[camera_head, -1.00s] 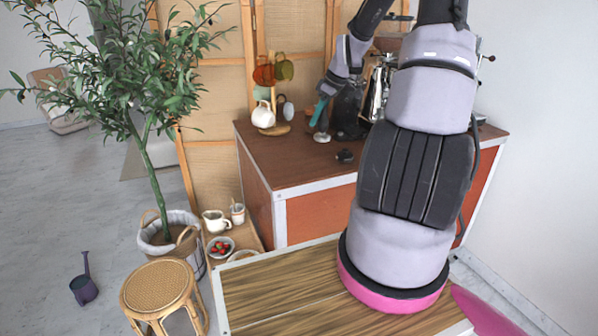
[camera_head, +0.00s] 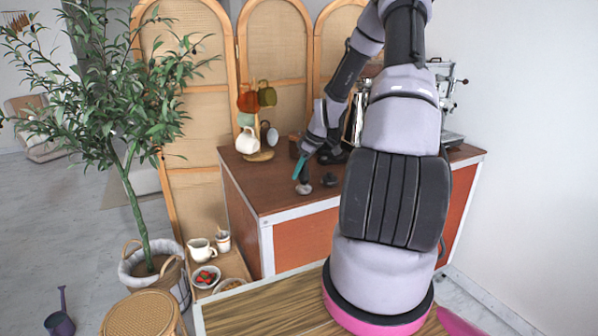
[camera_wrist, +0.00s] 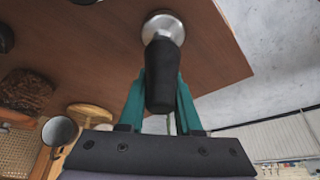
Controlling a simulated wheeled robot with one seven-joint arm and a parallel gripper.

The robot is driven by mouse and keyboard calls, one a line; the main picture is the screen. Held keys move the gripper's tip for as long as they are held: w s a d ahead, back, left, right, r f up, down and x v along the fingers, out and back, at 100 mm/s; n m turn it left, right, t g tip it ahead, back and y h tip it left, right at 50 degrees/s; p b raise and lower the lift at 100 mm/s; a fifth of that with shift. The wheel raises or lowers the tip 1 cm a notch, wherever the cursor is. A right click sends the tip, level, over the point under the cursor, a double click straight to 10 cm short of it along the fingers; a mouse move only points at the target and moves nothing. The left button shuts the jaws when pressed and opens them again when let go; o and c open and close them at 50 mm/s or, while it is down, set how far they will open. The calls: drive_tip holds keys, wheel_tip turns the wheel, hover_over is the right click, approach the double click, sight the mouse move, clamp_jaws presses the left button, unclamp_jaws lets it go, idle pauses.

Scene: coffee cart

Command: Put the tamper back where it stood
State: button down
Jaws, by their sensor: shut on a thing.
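The tamper has a black handle and a round silver base. In the head view the tamper (camera_head: 304,187) is near the counter's front left edge, its base low over or on the brown countertop (camera_head: 262,190). I cannot tell whether the base touches. My gripper (camera_head: 300,168) has teal fingers and is shut on the handle. In the wrist view the tamper's handle (camera_wrist: 164,75) lies between the fingers of my gripper (camera_wrist: 161,92), with the base beyond it against the countertop (camera_wrist: 110,50).
A small black object (camera_head: 329,180) sits just right of the tamper. A mug stand (camera_head: 258,156) with several mugs is behind and left. A dark grinder-like shape and the coffee machine (camera_head: 443,100) are further right, partly behind my arm. Bare countertop lies left of the tamper.

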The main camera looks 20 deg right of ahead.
drive_tip(key=shift+f, duration=0.15)
drive_tip(key=c, duration=0.6)
unclamp_jaws()
drive_tip(key=v, duration=1.1)
drive_tip(key=s+a+r+m+t, duration=0.1)
drive_tip(key=s+a+r+m, duration=0.3)
drive_tip(key=s+r, duration=0.4)
drive_tip(key=s+a+r+m+t, duration=0.1)
drive_tip(key=s+a+r+m, duration=0.3)
drive_tip(key=s+a+r, duration=0.3)
drive_tip(key=s+a+r+m+t+h, duration=0.1)
drive_tip(key=s+a+r+m, duration=0.3)
drive_tip(key=s+r, duration=0.6)
drive_tip(key=shift+a+t, duration=0.3)
drive_tip(key=shift+a, duration=0.8)
drive_tip(key=shift+r, duration=0.1)
